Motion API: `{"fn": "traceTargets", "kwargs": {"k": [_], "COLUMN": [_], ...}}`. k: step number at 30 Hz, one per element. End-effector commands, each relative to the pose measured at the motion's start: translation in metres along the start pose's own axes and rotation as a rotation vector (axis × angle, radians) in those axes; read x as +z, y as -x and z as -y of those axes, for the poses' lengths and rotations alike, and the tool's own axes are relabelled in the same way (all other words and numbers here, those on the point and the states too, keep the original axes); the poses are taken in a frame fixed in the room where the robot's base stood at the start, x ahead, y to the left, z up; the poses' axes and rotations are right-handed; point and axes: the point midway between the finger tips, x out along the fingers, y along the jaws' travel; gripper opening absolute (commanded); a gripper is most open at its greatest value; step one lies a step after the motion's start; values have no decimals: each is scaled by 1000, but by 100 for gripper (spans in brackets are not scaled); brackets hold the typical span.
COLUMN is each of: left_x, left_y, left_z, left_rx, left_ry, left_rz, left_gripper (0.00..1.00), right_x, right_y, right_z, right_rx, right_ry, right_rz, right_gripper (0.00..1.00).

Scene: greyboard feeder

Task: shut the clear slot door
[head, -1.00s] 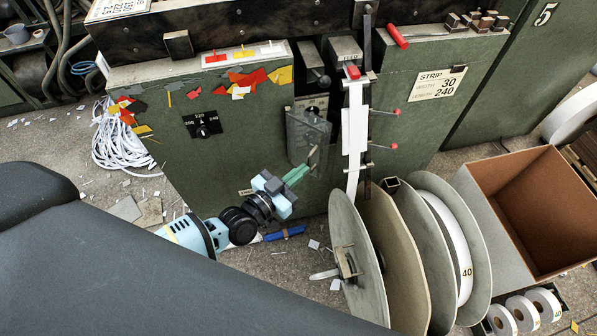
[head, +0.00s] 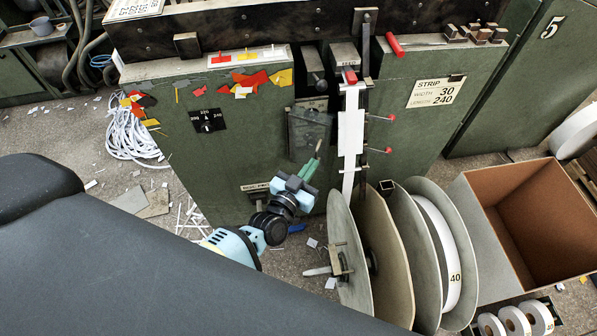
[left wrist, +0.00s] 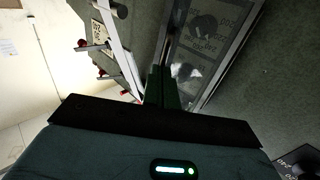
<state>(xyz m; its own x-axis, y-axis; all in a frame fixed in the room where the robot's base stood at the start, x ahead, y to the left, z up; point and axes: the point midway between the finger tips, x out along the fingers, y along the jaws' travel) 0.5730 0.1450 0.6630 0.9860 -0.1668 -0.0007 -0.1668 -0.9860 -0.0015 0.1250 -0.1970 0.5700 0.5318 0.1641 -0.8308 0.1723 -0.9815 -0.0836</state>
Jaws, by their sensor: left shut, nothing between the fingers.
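The clear slot door (head: 308,136) is a see-through smoky panel on the front of the green machine, left of the white strip. It hangs over the slot, with dark dial plates showing through it. In the left wrist view the door (left wrist: 205,45) fills the upper middle, its pale frame edge running down at the right. My left gripper (head: 316,153) is shut and empty, with green fingers pointing up at the door's lower right. In the left wrist view its fingertips (left wrist: 158,75) overlap the door's lower left edge. I cannot tell whether they touch or whether the door is fully shut.
Just right of the door hang the white strip (head: 350,135) and red-knobbed rods (head: 380,117). Large reel discs (head: 348,250) stand below on the right, near an open brown box (head: 530,215). A blue object (head: 297,228) lies on the floor behind my gripper.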

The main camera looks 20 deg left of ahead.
Motion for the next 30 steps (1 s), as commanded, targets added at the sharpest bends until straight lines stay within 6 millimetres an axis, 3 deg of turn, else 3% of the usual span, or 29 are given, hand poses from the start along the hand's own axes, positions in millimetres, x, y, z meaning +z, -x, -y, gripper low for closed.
{"fn": "traceTargets", "kwargs": {"k": [3, 18, 30], "left_x": [0, 2, 1], "left_y": [-10, -52, -66], "left_z": [-3, -17, -19], "left_rx": [-62, -50, -49], "left_ry": [5, 1, 0], "left_rz": [0, 0, 0], "left_gripper": [0, 0, 0], "right_x": [1, 12, 3], "right_y": [2, -7, -13], "right_z": [-1, 1, -1], "right_rx": [1, -3, -1], "right_ry": [3, -5, -3], "right_rz": [2, 14, -7], "right_gripper": [36, 36, 36]}}
